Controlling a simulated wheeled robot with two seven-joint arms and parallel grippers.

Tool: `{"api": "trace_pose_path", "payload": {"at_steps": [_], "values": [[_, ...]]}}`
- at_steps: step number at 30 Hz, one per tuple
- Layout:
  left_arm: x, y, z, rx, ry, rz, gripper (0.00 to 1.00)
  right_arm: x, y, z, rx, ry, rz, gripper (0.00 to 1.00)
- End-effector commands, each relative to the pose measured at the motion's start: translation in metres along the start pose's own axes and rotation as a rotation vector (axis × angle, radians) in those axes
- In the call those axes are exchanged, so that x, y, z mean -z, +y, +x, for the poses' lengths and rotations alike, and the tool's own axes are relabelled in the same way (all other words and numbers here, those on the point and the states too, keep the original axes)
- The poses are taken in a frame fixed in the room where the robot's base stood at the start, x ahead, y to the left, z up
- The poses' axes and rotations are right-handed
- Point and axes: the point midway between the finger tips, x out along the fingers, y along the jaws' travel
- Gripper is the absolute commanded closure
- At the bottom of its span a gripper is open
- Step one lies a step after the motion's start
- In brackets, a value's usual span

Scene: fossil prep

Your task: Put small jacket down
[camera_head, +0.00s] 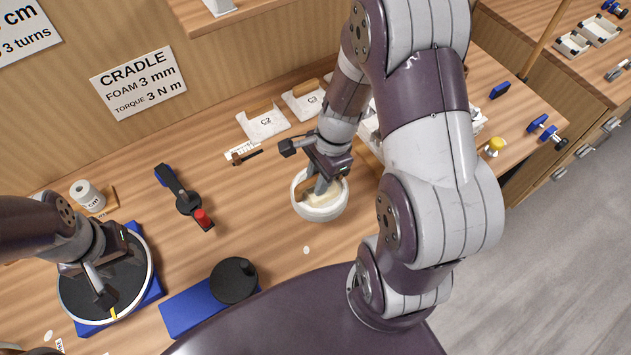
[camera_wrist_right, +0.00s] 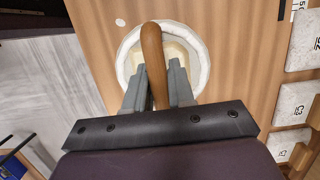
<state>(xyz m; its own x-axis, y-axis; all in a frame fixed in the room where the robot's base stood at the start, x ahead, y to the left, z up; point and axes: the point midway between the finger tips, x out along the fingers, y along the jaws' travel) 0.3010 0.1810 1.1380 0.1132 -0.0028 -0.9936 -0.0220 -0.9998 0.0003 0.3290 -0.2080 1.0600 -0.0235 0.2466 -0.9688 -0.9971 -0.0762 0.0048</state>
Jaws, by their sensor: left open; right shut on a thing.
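The small jacket (camera_head: 322,212) is a round white shell with a cream inside, at mid-table in the head view. It also shows in the right wrist view (camera_wrist_right: 203,50). My right gripper (camera_head: 322,184) is above its middle, with its fingers (camera_wrist_right: 156,78) shut on a brown, rounded, handle-like piece (camera_wrist_right: 152,45) over the cream inside. How this piece joins the jacket is hidden. I cannot tell whether the jacket's underside touches the table. My left gripper (camera_head: 104,296) is open and empty over a black round turntable with a pale rim (camera_head: 151,270) on a blue base.
Pale trays C2 (camera_head: 264,122) and C3 (camera_head: 306,100) stand at the back. A black tool with a red knob (camera_head: 203,219) and a blue block with a black disc (camera_head: 234,281) lie left of the jacket. The wood between is mostly clear.

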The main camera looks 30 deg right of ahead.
Motion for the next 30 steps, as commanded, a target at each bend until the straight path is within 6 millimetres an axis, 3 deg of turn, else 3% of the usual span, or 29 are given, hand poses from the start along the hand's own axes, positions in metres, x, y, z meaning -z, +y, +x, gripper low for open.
{"api": "trace_pose_path", "payload": {"at_steps": [5, 12, 25, 26, 27, 28, 30], "values": [[0.0, 0.0, -0.003, 0.0, 0.0, 0.0, 0.55, 0.006, -0.013, 0.01, -0.002, -0.002, -0.001, 1.0], [0.0, 0.0, -0.003, 0.0, 0.0, 0.0, 0.55, 0.015, -0.014, 0.044, -0.001, -0.001, -0.001, 1.0], [0.0, 0.0, 0.001, 0.0, 0.0, 0.0, 0.55, 0.017, -0.014, 0.05, 0.001, 0.0, -0.003, 1.0], [0.0, 0.0, 0.001, 0.0, 0.0, 0.0, 0.55, 0.017, -0.013, 0.05, 0.0, 0.0, -0.002, 0.7], [0.0, 0.0, 0.0, 0.0, 0.0, 0.0, 0.55, 0.016, -0.013, 0.05, 0.0, 0.0, -0.002, 0.57], [0.0, 0.0, 0.0, 0.0, 0.0, 0.0, 0.55, 0.016, -0.013, 0.05, 0.0, 0.0, -0.002, 0.51], [0.0, 0.0, 0.0, 0.0, 0.0, 0.0, 0.55, 0.016, -0.013, 0.05, -0.001, 0.0, -0.002, 0.51]]}}
